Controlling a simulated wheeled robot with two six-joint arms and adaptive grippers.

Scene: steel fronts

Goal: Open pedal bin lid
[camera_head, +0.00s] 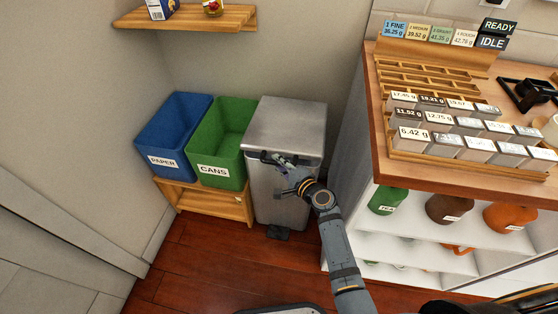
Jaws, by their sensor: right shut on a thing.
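The steel pedal bin (277,195) stands on the floor between the green bin and the counter. Its lid (287,124) looks down flat on top. A dark handle (270,156) runs along the lid's front edge. A dark pedal (278,232) shows at the bin's foot. My right gripper (280,160) is at the lid's front edge, shut on the handle. Its fingers hide part of the handle. My left gripper is not in view.
A blue paper bin (172,133) and a green cans bin (219,146) sit on a low wooden stand (210,198) at left. A wooden counter (465,180) with labelled boxes stands close at right. A wall shelf (188,18) hangs above. The floor (205,265) in front is clear.

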